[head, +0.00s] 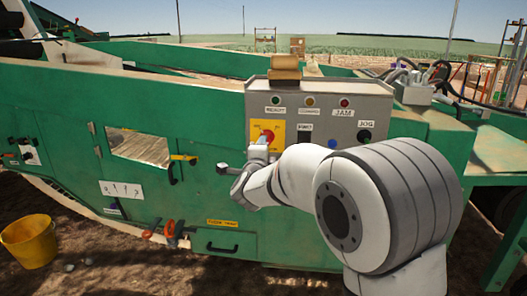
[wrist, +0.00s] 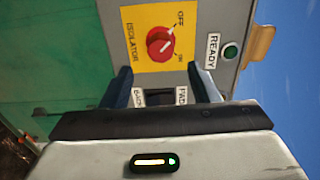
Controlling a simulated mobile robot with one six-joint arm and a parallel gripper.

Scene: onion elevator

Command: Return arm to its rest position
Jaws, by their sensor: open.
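My white arm reaches from the lower right to the grey control box (head: 320,112) in the head view. My gripper (head: 256,158) is in front of the box's lower left part, by the yellow isolator plate. In the wrist view my gripper (wrist: 162,82) is open, with nothing between its two dark fingers. The red isolator knob (wrist: 160,43) on its yellow plate (wrist: 140,22) lies beyond the fingertips, apart from them. The knob also shows in the head view (head: 265,134), just above the gripper. I cannot tell its exact setting.
The green machine side (head: 200,90) fills the space behind the arm. A black BACK/FWD switch (wrist: 160,97) shows between the fingers. Orange-red handles (head: 170,232) stick out low on the machine. A yellow bucket (head: 29,240) stands on the ground at left.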

